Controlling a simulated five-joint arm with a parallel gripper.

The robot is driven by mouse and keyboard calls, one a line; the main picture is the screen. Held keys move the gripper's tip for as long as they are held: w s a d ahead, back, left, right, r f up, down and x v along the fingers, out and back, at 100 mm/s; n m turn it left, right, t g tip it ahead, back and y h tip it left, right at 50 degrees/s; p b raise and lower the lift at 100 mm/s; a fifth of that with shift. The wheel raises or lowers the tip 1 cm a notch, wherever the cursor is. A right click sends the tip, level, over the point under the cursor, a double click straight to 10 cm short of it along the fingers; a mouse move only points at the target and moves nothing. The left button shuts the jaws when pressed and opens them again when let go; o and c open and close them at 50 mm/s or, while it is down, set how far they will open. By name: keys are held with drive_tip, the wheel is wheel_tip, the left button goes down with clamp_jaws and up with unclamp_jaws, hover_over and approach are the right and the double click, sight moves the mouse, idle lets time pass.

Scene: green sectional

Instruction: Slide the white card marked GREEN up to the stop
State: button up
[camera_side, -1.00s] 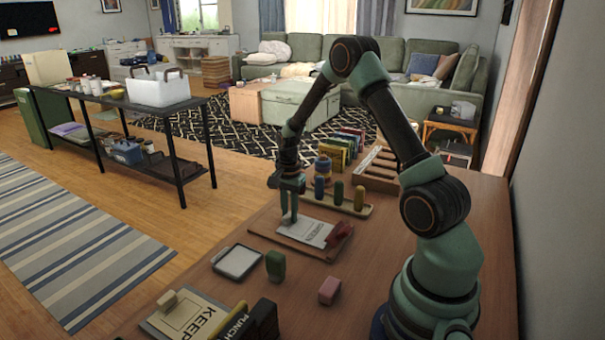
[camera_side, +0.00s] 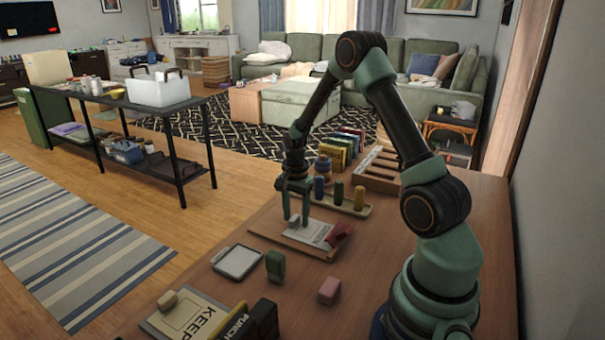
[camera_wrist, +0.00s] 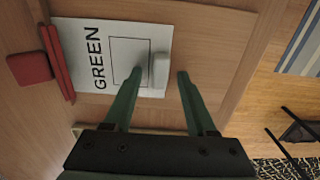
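The white card marked GREEN (camera_wrist: 102,55) lies flat on a wooden board (camera_side: 266,231), its left end against or very close to the red stop (camera_wrist: 56,62) in the wrist view; a small gap cannot be ruled out. The card (camera_side: 310,232) and red stop (camera_side: 340,235) also show in the side view. A pale upright block (camera_wrist: 159,70) stands on the card's other end. My gripper (camera_wrist: 160,74) is open, its fingers on either side of this block, with visible room on both sides. It is low over the card in the side view (camera_side: 295,220).
A tray with colored pegs (camera_side: 350,205) stands behind the board. A white-faced tile (camera_side: 238,261), green block (camera_side: 275,264), pink block (camera_side: 329,290) and KEEP card (camera_side: 188,316) lie in front. Bare tabletop lies between them.

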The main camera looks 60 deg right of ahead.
wheel_tip(320, 180, up, 11)
drive_tip(key=s+a+r+n+t, duration=0.2)
drive_tip(key=s+a+r+n, duration=0.1)
drive_tip(key=a+n, duration=0.3)
drive_tip(key=s+a+r+n+t, duration=0.1)
drive_tip(key=s+a+r+n, duration=0.2)
drive_tip(key=a+r+n, duration=0.2)
drive_tip(key=s+a+r+n+t, duration=0.2)
drive_tip(key=s+a+r+n, duration=0.1)
drive_tip(key=a+n, duration=0.4)
drive_tip(key=a+r, duration=0.1)
drive_tip(key=a, duration=0.2)
drive_tip(key=shift+r+t, duration=0.2)
drive_tip(key=shift+t, duration=0.1)
